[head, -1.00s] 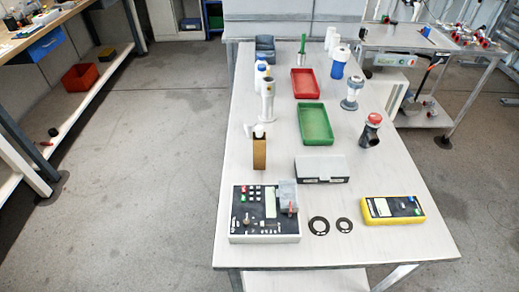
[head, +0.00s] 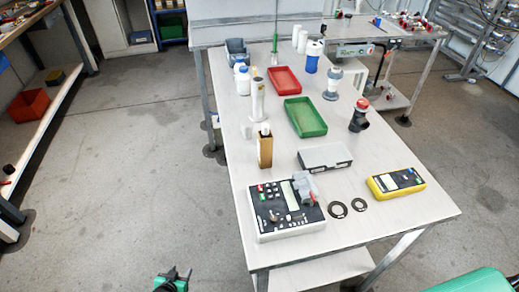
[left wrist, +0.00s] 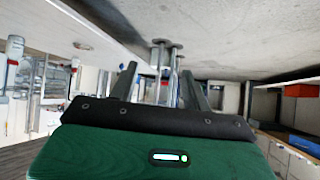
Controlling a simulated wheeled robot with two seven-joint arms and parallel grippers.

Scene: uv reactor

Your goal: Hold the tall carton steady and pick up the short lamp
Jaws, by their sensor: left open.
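The tall carton (head: 265,152) is a narrow brown box standing upright on the table, left of the middle. A white lamp end (head: 265,129) sticks out of its open top. I cannot tell its length, or whether more than one lamp is inside. My left gripper (head: 173,275) shows at the bottom of the head view, off the table's left front side, low and well away from the carton. It is open and empty; its two fingers also show in the left wrist view (left wrist: 160,85).
The table (head: 390,222) holds a grey control box (head: 282,222), black rings (head: 338,209), a yellow meter (head: 396,184), a white and black box (head: 324,157), and green (head: 305,132) and red (head: 285,88) trays. A white column (head: 258,105) stands behind the carton. Floor left of the table is free.

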